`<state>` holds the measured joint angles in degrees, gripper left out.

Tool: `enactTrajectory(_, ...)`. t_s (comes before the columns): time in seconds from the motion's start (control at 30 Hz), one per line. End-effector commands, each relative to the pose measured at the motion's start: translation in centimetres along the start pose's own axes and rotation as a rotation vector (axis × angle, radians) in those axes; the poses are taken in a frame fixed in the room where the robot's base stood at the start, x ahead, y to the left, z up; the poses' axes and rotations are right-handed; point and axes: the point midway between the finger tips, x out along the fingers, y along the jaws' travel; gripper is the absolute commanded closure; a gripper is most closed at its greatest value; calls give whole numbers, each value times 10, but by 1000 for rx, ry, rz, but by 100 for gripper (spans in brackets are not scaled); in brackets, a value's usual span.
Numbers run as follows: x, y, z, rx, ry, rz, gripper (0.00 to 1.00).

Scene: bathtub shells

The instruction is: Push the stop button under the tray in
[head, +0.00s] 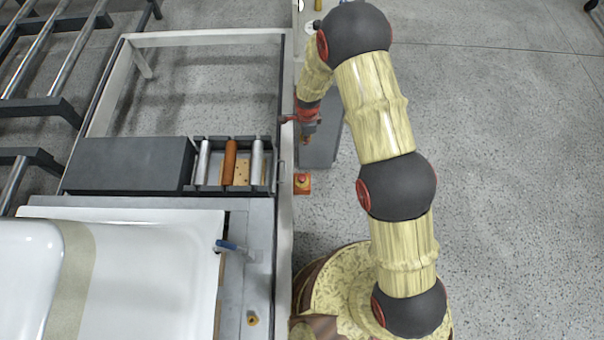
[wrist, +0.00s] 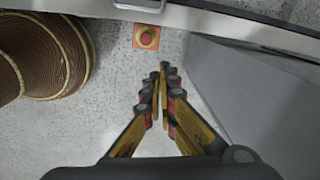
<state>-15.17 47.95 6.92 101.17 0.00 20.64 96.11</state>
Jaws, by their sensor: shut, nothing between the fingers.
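The stop button (head: 303,182) is a red knob on a small orange-yellow box, just outside the right edge of the frame that holds the roller tray (head: 187,176). In the wrist view the button (wrist: 147,37) shows face-on, in front of and slightly left of my fingertips. My gripper (wrist: 162,70) is shut and empty, its fingertips together and apart from the button in the picture. In the head view my arm's end is by the frame's right edge, above the button in the picture; the fingertips are not clear there.
A grey box (head: 321,143) stands beside the frame; its side (wrist: 245,95) fills the right of the wrist view. The frame's edge (wrist: 225,22) with a metal handle (wrist: 140,5) crosses the top. A white tub shell (head: 150,265) lies left. Open floor (head: 500,170) is right.

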Motion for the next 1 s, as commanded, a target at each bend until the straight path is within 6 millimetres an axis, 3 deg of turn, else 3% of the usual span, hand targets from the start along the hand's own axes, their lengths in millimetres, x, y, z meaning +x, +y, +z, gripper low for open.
enactTrajectory(0.03, 27, 7, 4, 36, 2, 19, 100)
enactTrajectory(0.1, 54, 12, 9, 86, 4, 32, 100)
enactTrajectory(0.3, 101, 26, 16, 174, 10, 53, 100)
enactTrajectory(0.77, 111, 29, 17, 193, 12, 57, 100)
enactTrajectory(1.0, 138, 32, 17, 192, 12, 60, 100)
